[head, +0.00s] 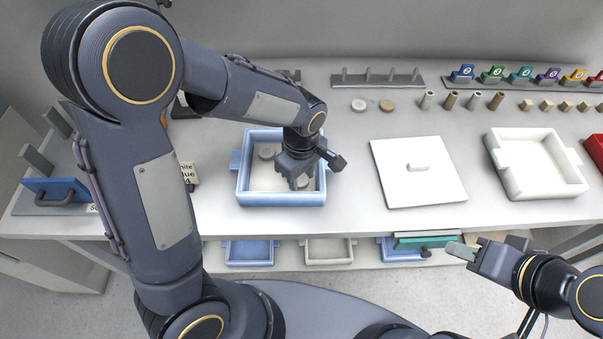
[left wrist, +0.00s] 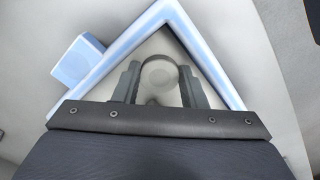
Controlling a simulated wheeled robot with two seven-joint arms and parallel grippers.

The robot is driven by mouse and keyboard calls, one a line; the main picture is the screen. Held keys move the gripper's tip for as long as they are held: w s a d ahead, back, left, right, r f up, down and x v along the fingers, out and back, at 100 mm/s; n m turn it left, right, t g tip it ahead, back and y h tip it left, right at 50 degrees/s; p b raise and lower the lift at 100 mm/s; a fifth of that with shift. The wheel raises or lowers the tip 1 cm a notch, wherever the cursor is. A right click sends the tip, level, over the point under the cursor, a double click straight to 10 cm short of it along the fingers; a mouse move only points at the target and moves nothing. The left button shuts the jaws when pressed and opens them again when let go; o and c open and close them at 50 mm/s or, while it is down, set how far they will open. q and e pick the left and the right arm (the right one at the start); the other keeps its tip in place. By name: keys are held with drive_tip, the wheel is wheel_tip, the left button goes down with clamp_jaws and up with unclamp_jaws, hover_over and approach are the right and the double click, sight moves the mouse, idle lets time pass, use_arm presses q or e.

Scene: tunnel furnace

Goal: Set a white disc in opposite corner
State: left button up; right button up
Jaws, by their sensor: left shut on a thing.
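A blue tray (head: 243,190) stands on the table, left of the middle. One white disc (head: 267,152) lies in its far left corner. My left gripper (head: 299,183) reaches down into the near right part of the tray and is shut on a second white disc (left wrist: 160,74). In the left wrist view this disc sits between the two fingers, close to a tray corner. I cannot tell whether the held disc touches the tray floor. My right gripper (head: 465,252) is low at the right, in front of the table, and its jaw state is unclear.
A white lid (head: 420,185) with a knob lies right of the tray, and an empty white tray (head: 543,188) stands further right. A loose white disc (head: 359,104) and a tan disc (head: 387,105) lie behind. Several blue and white trays are on the shelf below.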

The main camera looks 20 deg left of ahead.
use_arm(q)
drive_tip(key=shift+f, duration=0.2)
idle(0.3)
drive_tip(key=o, duration=1)
wheel_tip(320, 180, up, 7)
drive_tip(key=shift+r, duration=0.45)
drive_tip(key=shift+a, duration=0.1)
